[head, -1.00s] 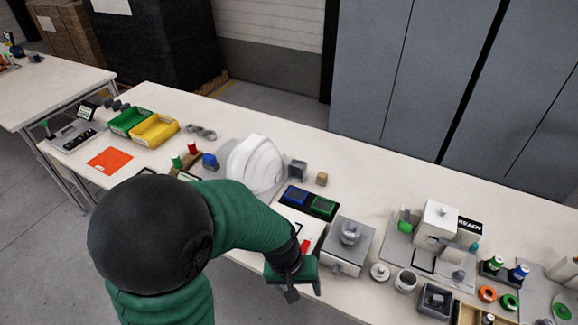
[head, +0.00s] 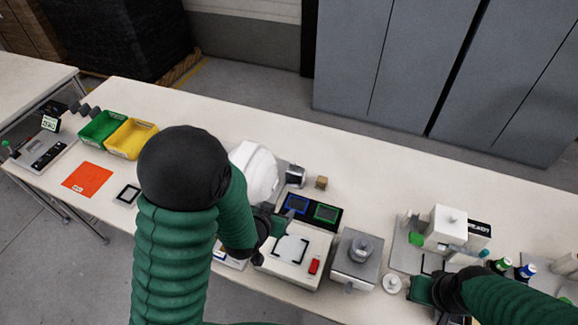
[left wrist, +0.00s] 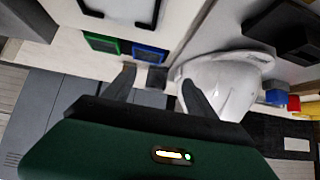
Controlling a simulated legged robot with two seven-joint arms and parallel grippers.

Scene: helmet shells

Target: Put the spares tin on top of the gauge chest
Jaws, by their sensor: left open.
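A grey chest (head: 352,272) with a small front handle, which looks like the gauge chest, stands right of a white device. A round grey lidded piece (head: 360,247) sits on top of it; I cannot tell if this is the spares tin. A small grey box (head: 295,176) stands beside the white helmet shell (head: 258,172). My left gripper (head: 288,216) is near the blue and green screens, partly hidden by its arm. In the left wrist view it is open and empty (left wrist: 160,84), with the grey box (left wrist: 157,77) beyond its fingers. My right gripper (head: 432,306) is low at right, its fingers unclear.
A white device (head: 297,262) with a red switch stands left of the chest. A wooden block (head: 321,183), a green bin (head: 101,128), a yellow bin (head: 132,139) and an orange sheet (head: 88,180) lie on the table. A white machine (head: 446,229) stands right. The back strip is clear.

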